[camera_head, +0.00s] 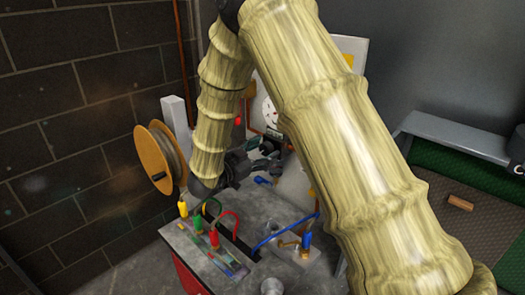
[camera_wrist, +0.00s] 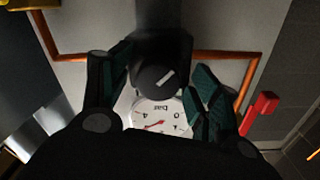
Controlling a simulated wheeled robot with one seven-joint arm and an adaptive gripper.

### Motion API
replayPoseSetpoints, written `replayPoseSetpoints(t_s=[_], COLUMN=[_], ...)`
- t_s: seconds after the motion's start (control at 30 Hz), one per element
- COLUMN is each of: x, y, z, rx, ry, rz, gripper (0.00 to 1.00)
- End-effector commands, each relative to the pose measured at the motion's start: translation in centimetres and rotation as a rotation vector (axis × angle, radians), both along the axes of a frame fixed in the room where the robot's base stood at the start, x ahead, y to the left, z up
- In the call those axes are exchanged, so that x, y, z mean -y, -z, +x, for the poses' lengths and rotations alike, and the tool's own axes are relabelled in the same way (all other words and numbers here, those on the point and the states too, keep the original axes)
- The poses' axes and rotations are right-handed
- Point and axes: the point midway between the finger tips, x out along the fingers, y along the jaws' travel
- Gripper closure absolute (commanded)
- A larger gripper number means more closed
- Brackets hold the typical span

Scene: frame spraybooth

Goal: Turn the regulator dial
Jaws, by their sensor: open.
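The regulator dial (camera_wrist: 155,78) is a round black knob with a short white mark, near the middle of the wrist view. A white pressure gauge (camera_wrist: 158,112) with a red needle shows just below it, its lettering upside down. My gripper (camera_wrist: 162,72) is open, with one teal-padded finger on each side of the knob. I cannot tell whether either finger touches it. In the head view my gripper (camera_head: 268,150) is small and dark, near a white round face (camera_head: 270,112). The knob cannot be made out there, and my arm covers much of that area.
Copper pipe (camera_wrist: 225,55) runs behind the regulator, with a red handle (camera_wrist: 262,106) at right. In the head view, a grey worktop (camera_head: 215,255) holds coloured hose fittings below my gripper. An orange reel (camera_head: 155,160) stands left; a grey bench (camera_head: 455,135) stands right.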

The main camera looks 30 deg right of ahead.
Motion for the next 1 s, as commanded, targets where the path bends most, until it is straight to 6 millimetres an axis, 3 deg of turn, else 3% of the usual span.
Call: replayPoseSetpoints(t_s=[0.1,0.33,0.67,1.0], x=[-0.01,-0.02,-0.04,-0.05], y=[-0.05,-0.05,-0.09,-0.28], z=[-0.01,-0.01,-0.01,-0.01], rx=[0.000,0.000,-0.028,-0.222], ry=[0.000,0.000,-0.001,0.000], rz=[0.000,-0.001,-0.010,-0.079], gripper=[0.42,0.83,0.84,0.84])
